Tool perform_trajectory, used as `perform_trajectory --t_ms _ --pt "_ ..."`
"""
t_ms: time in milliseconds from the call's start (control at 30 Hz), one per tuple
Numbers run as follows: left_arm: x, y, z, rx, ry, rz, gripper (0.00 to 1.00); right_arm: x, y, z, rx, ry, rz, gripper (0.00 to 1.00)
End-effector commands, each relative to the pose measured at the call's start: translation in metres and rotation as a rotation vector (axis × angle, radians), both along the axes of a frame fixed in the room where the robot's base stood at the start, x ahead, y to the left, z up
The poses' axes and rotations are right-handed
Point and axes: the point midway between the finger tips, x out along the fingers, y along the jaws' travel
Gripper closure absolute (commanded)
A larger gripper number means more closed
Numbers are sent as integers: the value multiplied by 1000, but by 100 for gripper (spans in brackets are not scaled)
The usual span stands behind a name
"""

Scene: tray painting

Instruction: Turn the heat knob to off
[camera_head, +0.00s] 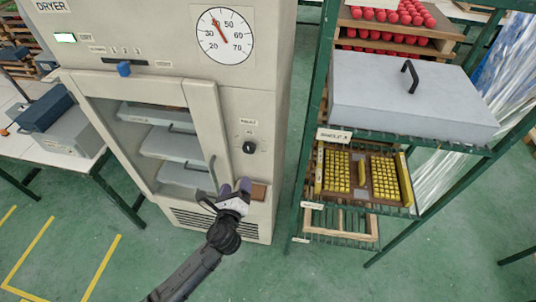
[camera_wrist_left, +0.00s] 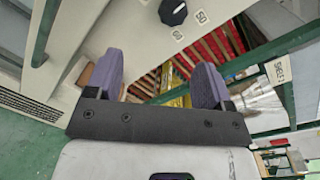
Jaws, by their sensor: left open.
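The heat knob (camera_head: 249,147) is a small black round knob on the right front panel of the dryer (camera_head: 285,110), with a small label above it. My left gripper (camera_head: 235,187) is below and a little left of the knob, in front of the dryer's lower front, open with nothing between its purple fingers. In the left wrist view the black knob (camera_wrist_left: 174,12) shows at the top with a pale pointer mark and printed numbers beside it. The open fingers (camera_wrist_left: 157,80) are apart from it. My right gripper is not in view.
The dryer door (camera_head: 208,120) has a handle (camera_head: 212,172) close to my left gripper. A blue slider (camera_head: 124,69) and a dial (camera_head: 224,36) are higher up. A green rack (camera_head: 315,120) with a grey lidded box (camera_head: 400,95) and yellow pieces stands right. A table (camera_head: 70,155) stands left.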

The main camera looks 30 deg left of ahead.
Motion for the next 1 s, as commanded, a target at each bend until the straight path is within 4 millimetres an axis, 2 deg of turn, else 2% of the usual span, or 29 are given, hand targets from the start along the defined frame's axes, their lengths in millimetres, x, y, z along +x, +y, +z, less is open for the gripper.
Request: perform_trajectory --t_ms 100,200,467,1000 --pt "4 -8 5 174 50 -59 25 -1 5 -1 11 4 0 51" --pt "5 -11 7 270 84 -83 25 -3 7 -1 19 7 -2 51" --pt "15 -7 7 355 125 -83 25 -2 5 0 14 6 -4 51" --pt "101 29 7 351 125 -82 25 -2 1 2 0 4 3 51"
